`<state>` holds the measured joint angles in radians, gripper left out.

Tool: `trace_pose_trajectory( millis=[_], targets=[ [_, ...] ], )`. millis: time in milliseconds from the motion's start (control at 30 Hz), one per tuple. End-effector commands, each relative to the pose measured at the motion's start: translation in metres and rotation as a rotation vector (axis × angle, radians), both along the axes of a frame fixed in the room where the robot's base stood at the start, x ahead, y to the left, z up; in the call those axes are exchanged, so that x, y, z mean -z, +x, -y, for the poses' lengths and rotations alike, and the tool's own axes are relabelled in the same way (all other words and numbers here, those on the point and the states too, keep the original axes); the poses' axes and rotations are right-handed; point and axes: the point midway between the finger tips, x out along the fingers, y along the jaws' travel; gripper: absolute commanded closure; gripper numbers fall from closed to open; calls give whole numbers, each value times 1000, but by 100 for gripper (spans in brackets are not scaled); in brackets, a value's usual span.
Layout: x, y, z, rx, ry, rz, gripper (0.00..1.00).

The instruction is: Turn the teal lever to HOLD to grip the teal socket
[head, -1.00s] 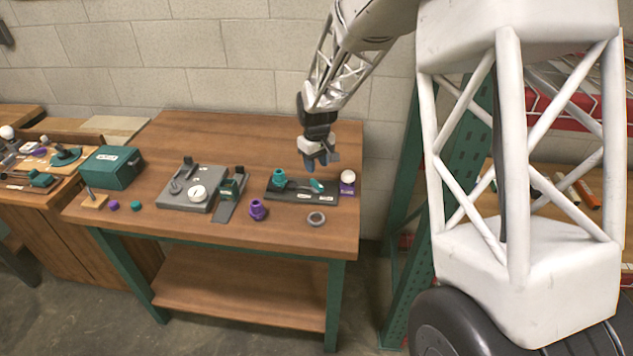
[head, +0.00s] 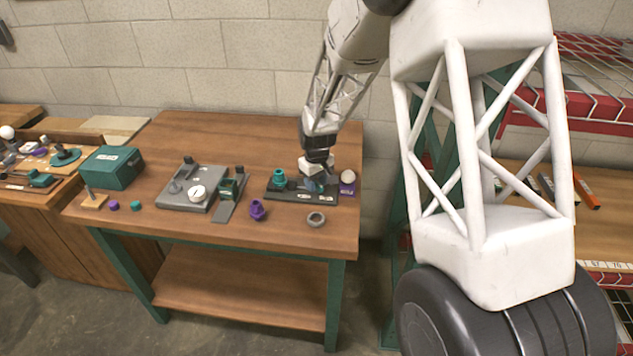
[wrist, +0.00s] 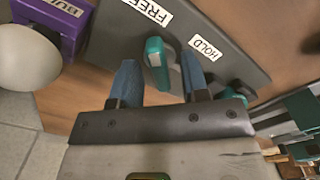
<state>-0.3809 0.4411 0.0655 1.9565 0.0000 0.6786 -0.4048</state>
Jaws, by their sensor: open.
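The teal lever (wrist: 156,52) shows in the wrist view on the dark grey plate (wrist: 215,35), between the FREE label (wrist: 150,10) and the HOLD label (wrist: 206,47). My gripper (wrist: 160,82) is open, with one blue finger on each side of the lever's end; I cannot tell whether either touches it. In the head view my gripper (head: 316,183) is low over the right part of the plate and hides the lever. The teal socket (head: 279,178) stands upright at the plate's left end.
A purple block marked with a label (wrist: 62,22) holds a white bulb (wrist: 25,58) just beside the plate. A grey ring (head: 316,219) and a purple part (head: 257,209) lie in front. A grey fixture (head: 190,190) stands left. The table's back is clear.

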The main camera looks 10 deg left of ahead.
Motion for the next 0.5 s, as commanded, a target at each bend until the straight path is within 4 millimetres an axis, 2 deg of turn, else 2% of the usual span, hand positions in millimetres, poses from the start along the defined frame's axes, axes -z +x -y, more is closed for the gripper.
trace_pose_trajectory(
  millis=[100,367,400,500],
  targets=[
    [0,0,0,0,0,0,58],
    [0,0,0,0,0,0,97],
    [0,0,0,0,0,0,100],
    [0,0,0,0,0,0,100]
  ],
)
